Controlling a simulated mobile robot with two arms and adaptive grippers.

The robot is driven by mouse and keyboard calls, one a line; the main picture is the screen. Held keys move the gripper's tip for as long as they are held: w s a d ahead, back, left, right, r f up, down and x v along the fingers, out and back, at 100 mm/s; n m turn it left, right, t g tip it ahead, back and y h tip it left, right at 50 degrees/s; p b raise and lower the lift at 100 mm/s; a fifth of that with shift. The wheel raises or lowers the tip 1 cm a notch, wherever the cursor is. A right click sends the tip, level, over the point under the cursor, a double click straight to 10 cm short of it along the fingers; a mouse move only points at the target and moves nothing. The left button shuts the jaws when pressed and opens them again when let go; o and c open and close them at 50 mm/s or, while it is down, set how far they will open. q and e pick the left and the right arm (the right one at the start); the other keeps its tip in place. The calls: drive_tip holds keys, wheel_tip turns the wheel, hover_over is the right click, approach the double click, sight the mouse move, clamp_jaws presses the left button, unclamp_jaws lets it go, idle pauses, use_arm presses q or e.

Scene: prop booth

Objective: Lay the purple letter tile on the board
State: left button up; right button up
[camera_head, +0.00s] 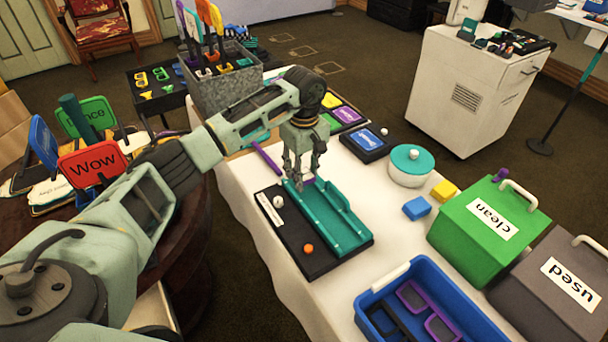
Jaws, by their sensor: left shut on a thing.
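My left gripper (303,178) is low over the far end of a teal rack (328,217) with raised edges. The rack rests on a flat black board (325,262), which also bears a white labelled strip (270,213), a white ball (278,202) and an orange ball (308,249). My right gripper is not in view.
A purple stick (266,158) lies behind the board. A blue box (364,143), a teal-lidded round tin (411,167), blue block (417,208) and yellow block (445,190) stand to the right. A blue crate (470,304), green "clean" bin (462,222) and grey "used" bin (548,290) fill the front right.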

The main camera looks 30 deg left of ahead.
use_arm(q)
wheel_tip(320, 180, down, 2)
drive_tip(key=shift+f, duration=0.1)
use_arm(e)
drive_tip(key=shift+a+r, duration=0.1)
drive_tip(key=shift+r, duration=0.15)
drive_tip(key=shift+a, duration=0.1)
use_arm(q)
drive_tip(key=shift+f+b, duration=0.5)
drive_tip(key=shift+f, duration=0.05)
drive_tip(key=o, duration=0.6)
drive_tip(key=shift+s, duration=0.15)
drive_tip(key=o, duration=0.4)
drive_tip(key=shift+f, duration=0.1)
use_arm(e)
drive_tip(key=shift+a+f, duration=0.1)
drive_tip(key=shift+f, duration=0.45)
